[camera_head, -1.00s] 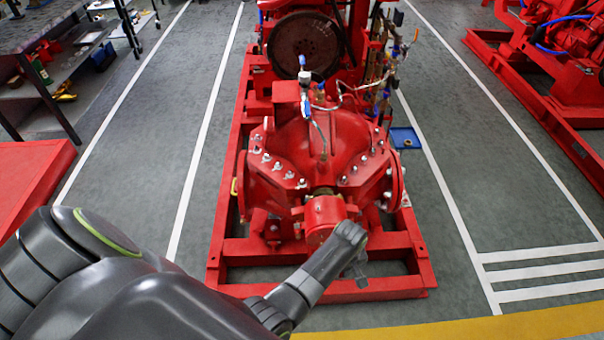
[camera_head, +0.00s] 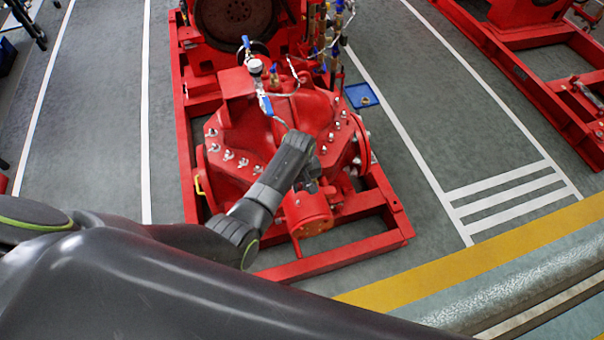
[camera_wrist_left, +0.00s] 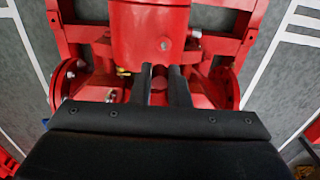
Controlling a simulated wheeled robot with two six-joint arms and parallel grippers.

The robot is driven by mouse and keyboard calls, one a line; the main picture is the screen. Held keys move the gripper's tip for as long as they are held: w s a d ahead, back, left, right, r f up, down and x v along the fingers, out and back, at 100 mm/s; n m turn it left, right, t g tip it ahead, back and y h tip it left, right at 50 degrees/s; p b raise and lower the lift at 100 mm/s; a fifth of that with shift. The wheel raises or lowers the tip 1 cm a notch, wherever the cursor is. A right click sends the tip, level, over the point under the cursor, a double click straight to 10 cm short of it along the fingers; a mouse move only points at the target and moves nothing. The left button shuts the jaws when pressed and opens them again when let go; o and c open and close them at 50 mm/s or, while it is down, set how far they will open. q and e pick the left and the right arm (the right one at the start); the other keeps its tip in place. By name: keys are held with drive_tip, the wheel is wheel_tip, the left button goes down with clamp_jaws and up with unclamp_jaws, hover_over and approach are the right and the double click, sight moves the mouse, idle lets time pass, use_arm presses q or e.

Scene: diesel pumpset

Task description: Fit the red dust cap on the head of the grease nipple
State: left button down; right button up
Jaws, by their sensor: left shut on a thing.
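My left gripper (camera_head: 313,182) is over the near end of the red pump (camera_head: 285,130), just behind the red bearing housing (camera_head: 306,212). In the left wrist view, its two dark fingers (camera_wrist_left: 161,84) stand close together with a small reddish thing between them, likely the red dust cap (camera_wrist_left: 158,84). The cap is hard to tell from the red pump behind it. The bearing housing also shows at the top of the wrist view (camera_wrist_left: 150,25). A small pale round spot on it may be the grease nipple (camera_wrist_left: 165,45); I cannot tell for sure. My right gripper is not in view.
The pump stands on a red base frame (camera_head: 340,248). A gauge and thin pipes (camera_head: 258,70) rise from its top. A blue tray (camera_head: 361,96) lies on the floor to the right. A grey rail (camera_head: 540,285) crosses the lower right. Grey floor is free on both sides.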

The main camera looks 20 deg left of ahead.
use_arm(q)
drive_tip(key=shift+s+a+r, duration=0.15)
drive_tip(key=shift+s+a, duration=0.1)
drive_tip(key=shift+s, duration=0.05)
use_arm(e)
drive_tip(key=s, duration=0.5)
use_arm(q)
wheel_tip(320, 180, down, 4)
drive_tip(key=b, duration=0.2)
drive_tip(key=shift+f+b, duration=0.2)
drive_tip(key=shift+b, duration=0.15)
drive_tip(key=shift+w+f+b, duration=0.1)
drive_tip(key=shift+f+b, duration=0.35)
drive_tip(key=shift+f, duration=0.45)
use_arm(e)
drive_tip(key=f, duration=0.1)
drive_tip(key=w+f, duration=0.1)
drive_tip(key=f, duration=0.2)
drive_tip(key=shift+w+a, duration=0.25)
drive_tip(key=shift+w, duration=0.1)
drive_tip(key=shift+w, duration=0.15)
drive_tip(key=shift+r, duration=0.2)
